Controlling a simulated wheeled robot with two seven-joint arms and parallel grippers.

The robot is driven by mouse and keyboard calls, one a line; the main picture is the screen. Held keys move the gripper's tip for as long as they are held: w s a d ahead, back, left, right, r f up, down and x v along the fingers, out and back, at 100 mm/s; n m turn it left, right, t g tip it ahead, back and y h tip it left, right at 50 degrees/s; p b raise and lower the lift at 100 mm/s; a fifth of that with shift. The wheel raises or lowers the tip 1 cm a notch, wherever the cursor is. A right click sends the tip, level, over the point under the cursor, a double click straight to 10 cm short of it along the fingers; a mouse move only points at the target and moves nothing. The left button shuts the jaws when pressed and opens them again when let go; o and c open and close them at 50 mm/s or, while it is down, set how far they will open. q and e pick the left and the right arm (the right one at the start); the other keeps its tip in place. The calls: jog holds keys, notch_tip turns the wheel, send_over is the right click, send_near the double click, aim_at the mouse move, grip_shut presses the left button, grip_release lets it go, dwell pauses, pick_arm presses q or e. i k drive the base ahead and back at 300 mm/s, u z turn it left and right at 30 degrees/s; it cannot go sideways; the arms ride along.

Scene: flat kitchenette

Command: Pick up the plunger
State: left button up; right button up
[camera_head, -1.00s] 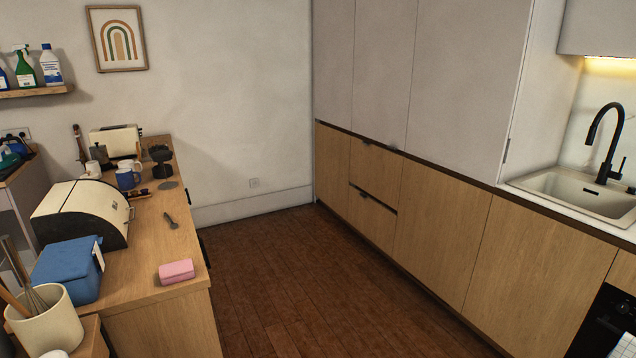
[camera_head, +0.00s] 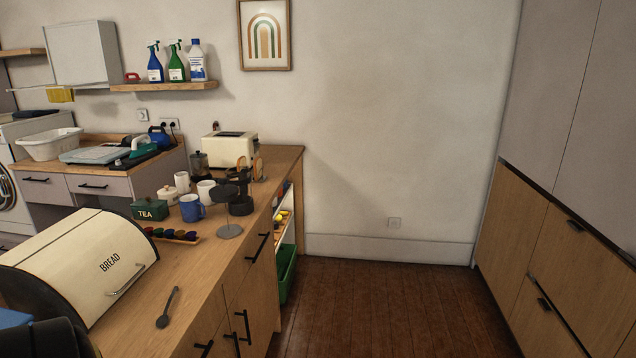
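I cannot make out a toilet-type plunger in this view. A dark glass press jug (camera_head: 199,166) stands at the back of the wooden counter, left of the toaster; it is small and I cannot tell its parts. A black object (camera_head: 240,186) stands on the counter in front of the toaster, with a flat grey disc (camera_head: 229,231) beside it. A dark rounded shape at the lower left corner may be part of my arm. Neither gripper shows in the view.
The counter also holds a bread bin (camera_head: 105,262), a dark spoon (camera_head: 167,308), a tea tin (camera_head: 150,209), a blue mug (camera_head: 192,208) and a toaster (camera_head: 229,149). A green bin (camera_head: 287,272) sits in the counter's open end. Wooden floor (camera_head: 385,310) is clear between counter and right-hand cabinets.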

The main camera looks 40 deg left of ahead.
aim_at(225, 193)
jog(key=u, duration=0.3)
jog(key=i, duration=2.3)
jog(key=u, duration=1.7)
jog(key=i, duration=0.95)
jog(key=u, duration=1.15)
